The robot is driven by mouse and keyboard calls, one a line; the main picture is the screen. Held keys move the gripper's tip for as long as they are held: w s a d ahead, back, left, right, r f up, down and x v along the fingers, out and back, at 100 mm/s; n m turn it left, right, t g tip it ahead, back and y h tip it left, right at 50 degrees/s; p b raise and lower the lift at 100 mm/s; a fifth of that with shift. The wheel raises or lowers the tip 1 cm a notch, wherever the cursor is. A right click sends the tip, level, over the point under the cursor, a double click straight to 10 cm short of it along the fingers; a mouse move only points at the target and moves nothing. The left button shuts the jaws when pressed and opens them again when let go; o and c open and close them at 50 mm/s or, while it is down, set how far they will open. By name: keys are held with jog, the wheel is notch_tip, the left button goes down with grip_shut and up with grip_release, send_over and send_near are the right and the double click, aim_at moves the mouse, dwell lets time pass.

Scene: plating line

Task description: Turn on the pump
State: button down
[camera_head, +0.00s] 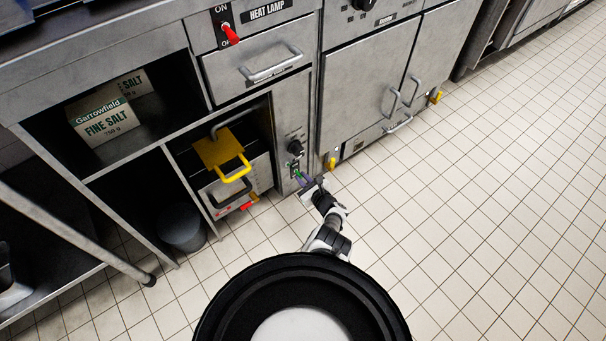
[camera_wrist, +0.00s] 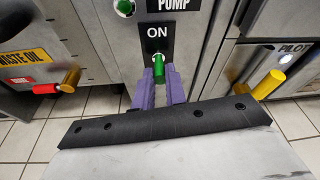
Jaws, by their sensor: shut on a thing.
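The pump switch is a green toggle (camera_wrist: 159,70) on a black plate (camera_wrist: 158,45) marked ON, under a PUMP label (camera_wrist: 174,4) in the wrist view. Its lower plate is hidden, and I cannot tell which way the lever is set. My gripper's purple fingers (camera_wrist: 160,91) are on both sides of the toggle, shut on it. In the head view my gripper (camera_head: 304,180) is at the low front panel (camera_head: 296,128), right of the open fryer bay. A round green lamp (camera_wrist: 124,7) sits left of the PUMP label; I cannot tell if it is lit.
A yellow pilot handle (camera_wrist: 268,84) sticks out to the right in the wrist view. A waste oil valve with orange and red handle (camera_wrist: 69,80) is at left. The tiled floor at right is clear.

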jog(key=r+g+p, duration=0.1)
jog(key=r+g+h+p, duration=0.1)
jog(key=p, duration=0.1)
jog(key=shift+w+a+p, duration=0.15)
jog(key=shift+a+p, duration=0.05)
jog(key=shift+p, duration=0.1)
jog(key=shift+w+a+r+g+h+p, duration=0.15)
jog(key=shift+g+h+p, duration=0.65)
jog(key=shift+p, duration=0.4)
jog(key=c, duration=1.4)
grip_release()
jog(key=shift+c, duration=0.2)
